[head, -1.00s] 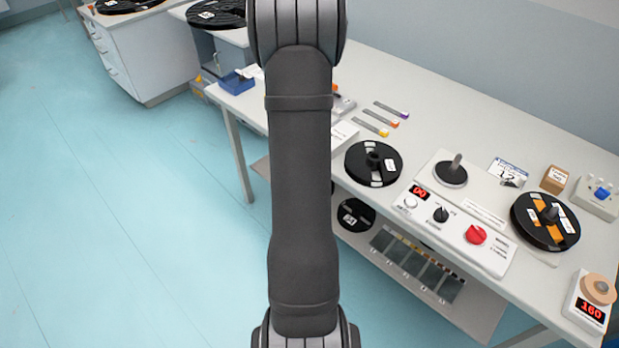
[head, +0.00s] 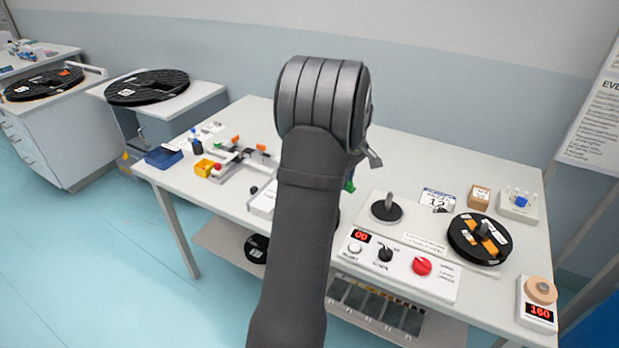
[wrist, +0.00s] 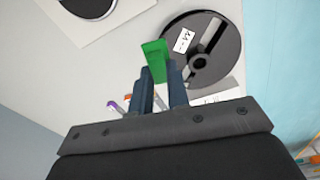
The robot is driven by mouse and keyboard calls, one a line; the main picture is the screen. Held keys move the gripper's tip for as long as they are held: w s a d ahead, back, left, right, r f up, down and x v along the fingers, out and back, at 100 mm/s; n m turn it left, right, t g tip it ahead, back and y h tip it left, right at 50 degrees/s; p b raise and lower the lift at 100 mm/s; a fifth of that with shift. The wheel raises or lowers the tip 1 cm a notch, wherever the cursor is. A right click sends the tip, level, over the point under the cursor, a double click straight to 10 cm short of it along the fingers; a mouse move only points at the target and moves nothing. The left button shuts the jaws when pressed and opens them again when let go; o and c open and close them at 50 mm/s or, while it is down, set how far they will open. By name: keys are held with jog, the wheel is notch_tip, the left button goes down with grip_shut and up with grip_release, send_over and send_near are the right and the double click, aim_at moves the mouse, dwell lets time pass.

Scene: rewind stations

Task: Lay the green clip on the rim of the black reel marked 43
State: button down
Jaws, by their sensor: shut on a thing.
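My gripper (wrist: 158,80) is shut on the green clip (wrist: 155,62) in the wrist view, with the clip standing out past the fingertips. The black reel (wrist: 222,68) lies flat just beyond, with a white label whose number I cannot read surely. The clip overlaps the reel's left edge in the picture; I cannot tell whether they touch. In the head view a small green part of the clip (head: 350,186) shows beside my arm, which hides nearly all of this reel and my fingers.
A control box with a red knob (head: 422,266) and a spindle plate (head: 387,211) stand to the right. Another black reel with orange parts (head: 462,245) lies farther right. A yellow block (head: 204,168) and small tools are at the left of the bench.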

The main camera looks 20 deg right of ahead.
jog(key=s+d+n, duration=0.5)
jog(key=s+d, duration=0.4)
jog(key=d, duration=0.6)
jog(key=n, duration=0.5)
send_near(461, 239)
jog(key=shift+g, duration=0.3)
jog(key=shift+w+a+f, duration=0.1)
jog(key=shift+f, duration=1.4)
jog(key=shift+w+a+f, duration=0.1)
jog(key=shift+f, duration=1.4)
jog(key=c, duration=1.3)
grip_release()
notch_tip(461, 239, up, 18)
jog(key=shift+f, duration=0.25)
